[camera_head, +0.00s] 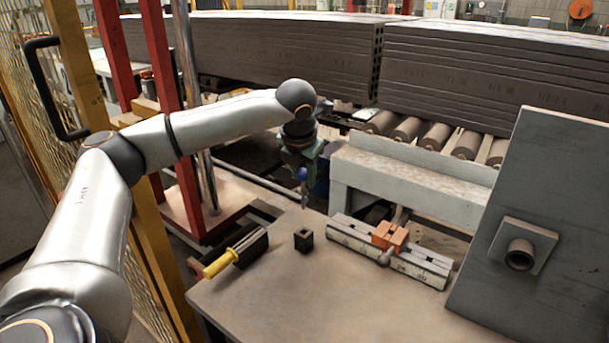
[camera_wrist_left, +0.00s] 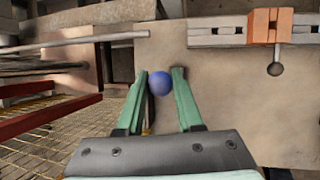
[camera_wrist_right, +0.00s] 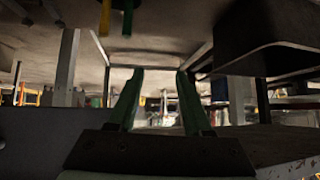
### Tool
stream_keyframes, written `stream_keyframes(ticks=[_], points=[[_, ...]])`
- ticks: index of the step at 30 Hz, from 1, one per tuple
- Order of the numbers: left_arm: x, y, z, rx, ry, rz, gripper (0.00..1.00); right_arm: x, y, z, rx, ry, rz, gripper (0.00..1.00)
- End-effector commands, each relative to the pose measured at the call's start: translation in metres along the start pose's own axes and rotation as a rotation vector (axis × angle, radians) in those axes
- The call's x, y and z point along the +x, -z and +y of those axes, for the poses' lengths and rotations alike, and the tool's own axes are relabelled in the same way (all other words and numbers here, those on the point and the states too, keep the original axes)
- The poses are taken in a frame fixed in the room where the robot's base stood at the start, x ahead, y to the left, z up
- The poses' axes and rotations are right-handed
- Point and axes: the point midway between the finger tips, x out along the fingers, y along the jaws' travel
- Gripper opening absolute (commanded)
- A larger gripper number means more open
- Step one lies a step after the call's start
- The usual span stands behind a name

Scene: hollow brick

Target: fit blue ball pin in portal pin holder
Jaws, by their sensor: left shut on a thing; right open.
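My left gripper (camera_head: 303,163) points down over the far edge of the brown table. It is shut on the blue ball pin (camera_head: 303,174), whose thin shank hangs below the ball. The left wrist view shows the blue ball (camera_wrist_left: 160,82) between the fingertips, with the shank hidden under it. A small dark block (camera_head: 303,240) with an opening on top stands on the table, nearer than the pin and apart from it. I cannot tell for sure if it is the portal pin holder. My right gripper (camera_wrist_right: 158,72) is open and empty in the right wrist view, beneath a flat surface.
A pale slotted rail (camera_head: 425,268) with an orange block (camera_head: 390,236) lies right of the dark block. A yellow-handled tool (camera_head: 222,263) lies left. A grey panel (camera_head: 545,190) with a round socket stands at the right. The table's front middle (camera_head: 320,300) is clear.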

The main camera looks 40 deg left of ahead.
Motion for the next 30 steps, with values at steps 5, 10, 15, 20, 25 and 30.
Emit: stream_keyframes(ticks=[5,10,15,20,25,30], points=[[0.009,0.006,-0.002,-0.001,0.000,0.000,0.00,0.006,-0.009,-0.001,-0.001,0.004,-0.011,0.50],[0.022,0.015,-0.004,-0.004,-0.002,0.001,0.00,0.012,-0.015,-0.005,-0.002,0.016,-0.018,0.50],[0.037,0.025,-0.007,-0.008,-0.003,0.001,0.00,0.020,-0.016,-0.013,-0.006,0.036,-0.015,0.50],[0.044,0.031,-0.008,-0.011,-0.004,0.001,0.00,0.024,-0.010,-0.016,-0.012,0.045,-0.004,0.50],[0.043,0.030,-0.008,-0.011,-0.004,0.002,0.00,0.024,-0.004,-0.015,-0.015,0.044,0.002,0.50],[0.044,0.031,-0.008,-0.010,-0.004,0.002,0.00,0.025,-0.005,-0.015,-0.016,0.043,0.005,0.50]])
